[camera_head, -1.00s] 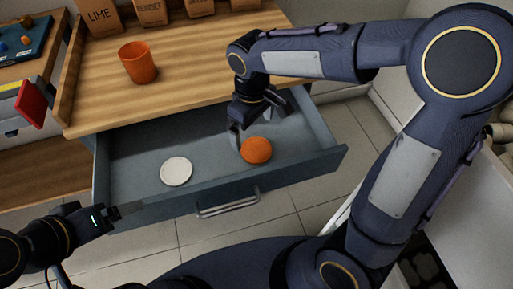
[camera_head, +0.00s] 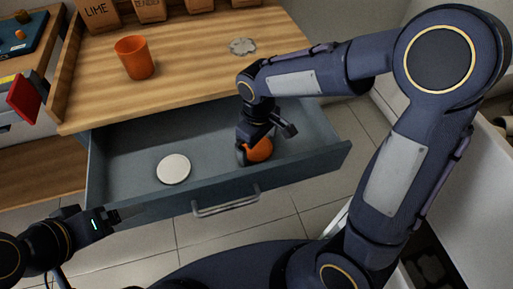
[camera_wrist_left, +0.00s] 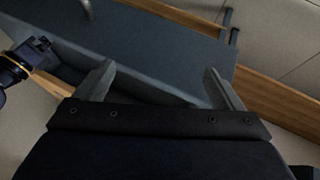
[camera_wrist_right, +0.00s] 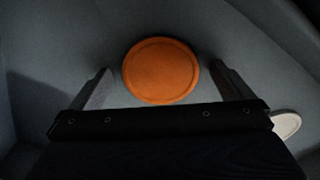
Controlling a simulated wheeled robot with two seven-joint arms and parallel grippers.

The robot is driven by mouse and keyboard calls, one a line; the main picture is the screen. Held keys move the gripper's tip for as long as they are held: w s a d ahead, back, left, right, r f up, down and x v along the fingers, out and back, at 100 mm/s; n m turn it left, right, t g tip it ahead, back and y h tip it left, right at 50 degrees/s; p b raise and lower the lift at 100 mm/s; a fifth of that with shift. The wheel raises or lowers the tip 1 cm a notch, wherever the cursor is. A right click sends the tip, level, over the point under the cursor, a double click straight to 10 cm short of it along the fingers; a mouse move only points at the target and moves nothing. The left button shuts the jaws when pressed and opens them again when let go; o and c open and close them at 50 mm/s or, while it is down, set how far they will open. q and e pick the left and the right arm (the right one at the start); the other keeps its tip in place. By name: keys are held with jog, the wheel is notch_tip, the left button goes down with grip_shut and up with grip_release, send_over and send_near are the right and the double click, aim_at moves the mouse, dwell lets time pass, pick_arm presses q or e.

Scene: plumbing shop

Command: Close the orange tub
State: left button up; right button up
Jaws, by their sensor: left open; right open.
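The orange tub (camera_head: 134,58) stands upright and open on the wooden worktop. An orange round lid (camera_head: 260,150) lies in the open drawer, partly hidden by my right gripper; it also shows whole in the right wrist view (camera_wrist_right: 160,70). My right gripper (camera_head: 262,146) is open above the lid, with a finger on either side of it in the right wrist view. A white round lid (camera_head: 173,169) lies in the drawer to the left. My left gripper (camera_head: 128,213) is open and empty near the drawer's front left corner.
The grey drawer (camera_head: 130,147) is pulled out, with a handle (camera_head: 226,202) on its front. Several labelled boxes (camera_head: 99,14) stand at the back of the worktop. A grey scalloped disc (camera_head: 242,46) lies on the worktop. A red block (camera_head: 23,98) is at the left.

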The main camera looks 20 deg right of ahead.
aim_at(258, 148)
dwell(0.3)
jog(key=c, duration=0.9)
notch_tip(258, 148, up, 10)
jog(key=p, duration=0.3)
jog(key=shift+c, duration=0.2)
